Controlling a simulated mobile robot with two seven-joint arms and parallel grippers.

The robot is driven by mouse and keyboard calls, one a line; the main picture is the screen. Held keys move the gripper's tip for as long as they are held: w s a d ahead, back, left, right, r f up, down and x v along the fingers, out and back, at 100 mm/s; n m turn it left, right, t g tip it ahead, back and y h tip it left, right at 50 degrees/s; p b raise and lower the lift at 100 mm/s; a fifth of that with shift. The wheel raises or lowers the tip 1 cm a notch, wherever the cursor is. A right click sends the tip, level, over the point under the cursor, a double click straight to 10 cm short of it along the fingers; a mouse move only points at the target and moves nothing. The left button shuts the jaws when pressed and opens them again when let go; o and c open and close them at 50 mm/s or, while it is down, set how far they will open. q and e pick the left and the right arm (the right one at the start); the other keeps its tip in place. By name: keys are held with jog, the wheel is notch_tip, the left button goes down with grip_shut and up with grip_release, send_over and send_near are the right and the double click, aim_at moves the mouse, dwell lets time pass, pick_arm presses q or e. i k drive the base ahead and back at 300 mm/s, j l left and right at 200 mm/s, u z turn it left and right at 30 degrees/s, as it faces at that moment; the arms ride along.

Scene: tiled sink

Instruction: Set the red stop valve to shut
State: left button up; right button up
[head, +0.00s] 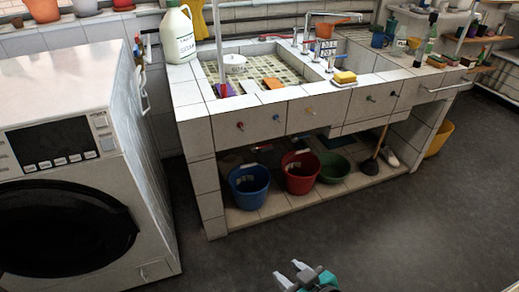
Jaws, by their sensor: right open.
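A small red fitting (264,148) shows in the shaded space under the sink, above the buckets; it may be the red stop valve. It is too small and dark to tell which way its handle is set. A small reddish knob (240,125) also sits on the tiled front of the sink. My right gripper (289,271) is at the bottom edge of the head view, open and empty. It is over the floor, well in front of the sink and apart from it. My left gripper is not in view.
A blue bucket (249,186), a red bucket (300,172) and a green basin (333,167) stand on the low tiled shelf under the sink. A plunger (371,165) stands right of them. A washing machine (75,170) fills the left. The grey floor (400,235) is clear.

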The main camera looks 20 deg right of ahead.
aim_at(254, 148)
jog(key=l+u, duration=0.15)
jog(key=u, duration=0.2)
jog(key=i+l+u, duration=0.1)
jog(key=u, duration=0.25)
jog(key=l+u, duration=0.2)
jog(key=u, duration=0.15)
jog(key=l+u, duration=0.4)
jog(key=l, duration=1.15)
jog(key=k+l+u, duration=0.15)
jog(key=l, duration=1.05)
jog(key=u, duration=0.05)
